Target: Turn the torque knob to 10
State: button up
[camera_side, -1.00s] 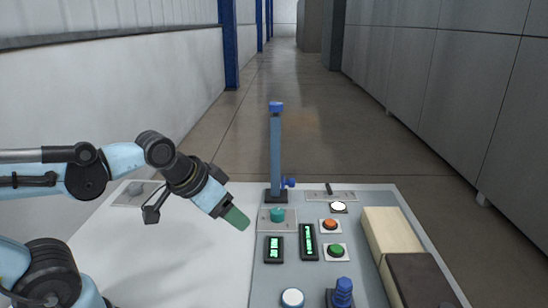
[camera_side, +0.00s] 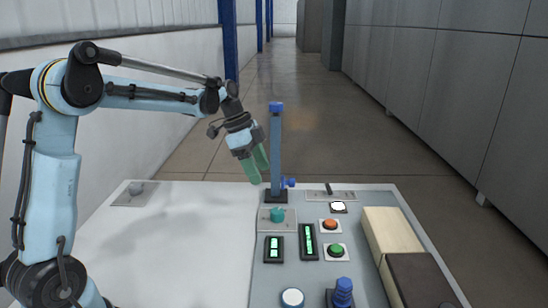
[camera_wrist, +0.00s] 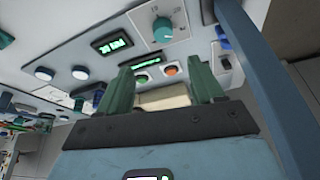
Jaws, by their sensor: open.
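The teal knob (camera_side: 277,214), which I take for the torque knob, sits on a light plate at the back left of the grey panel. My gripper (camera_side: 259,172) has two green fingers, open and empty, raised above and behind the knob, left of the blue post. In the wrist view the fingers (camera_wrist: 160,68) are apart and clear of the knob.
The upright blue post (camera_side: 275,150) stands close to the gripper's right. A tall display (camera_side: 309,242), an orange button (camera_side: 330,225), a green button (camera_side: 336,250) and a white button (camera_side: 292,298) are on the panel. Beige and brown blocks (camera_side: 392,232) lie at right.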

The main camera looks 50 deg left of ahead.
aim_at(277, 211)
jog(key=shift+m, duration=0.3)
jog(key=x, duration=1.2)
jog(key=shift+w+a+f, duration=0.25)
jog(key=shift+f, duration=0.1)
jog(key=c, duration=1.1)
jog(key=shift+o, duration=0.2)
